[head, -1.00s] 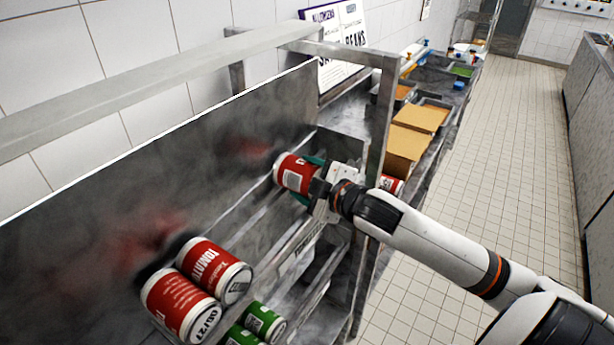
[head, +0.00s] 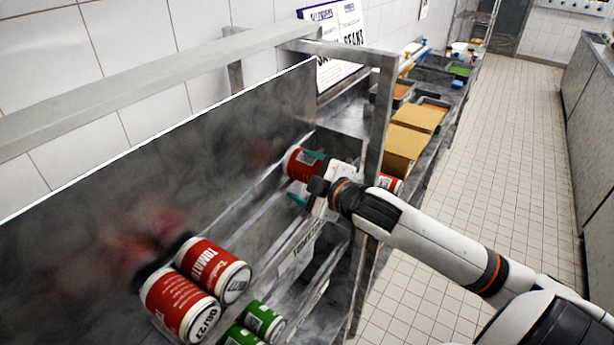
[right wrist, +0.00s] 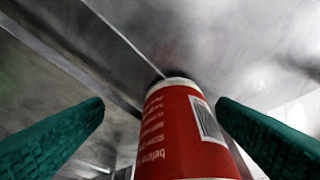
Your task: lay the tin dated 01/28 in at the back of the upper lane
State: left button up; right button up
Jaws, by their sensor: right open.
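A red-labelled tin (head: 302,163) lies on its side at the far end of the upper lane, against the dark back panel. Its date is not visible. My right gripper (head: 304,178) is open around the near part of this tin. In the right wrist view the tin (right wrist: 180,135) lies between the two spread green fingers, with a gap on each side. My left gripper is not in view.
Green tins (head: 262,320) lie in the lower lane. Another red tin (head: 389,183) shows behind the rack post (head: 383,120). Cardboard boxes (head: 405,145) stand on the counter beyond. The upper lane between the near tins and the far tin is clear.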

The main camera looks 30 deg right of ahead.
jog(key=shift+s+a+f+b, duration=0.1)
jog(key=shift+s+f+b, duration=0.25)
jog(key=shift+f, duration=0.3)
jog(key=r+p+v, duration=0.1)
jog(key=p+v, duration=0.3)
jog(key=v, duration=0.7)
jog(key=shift+s+d+r, duration=0.2)
jog(key=shift+r, duration=0.15)
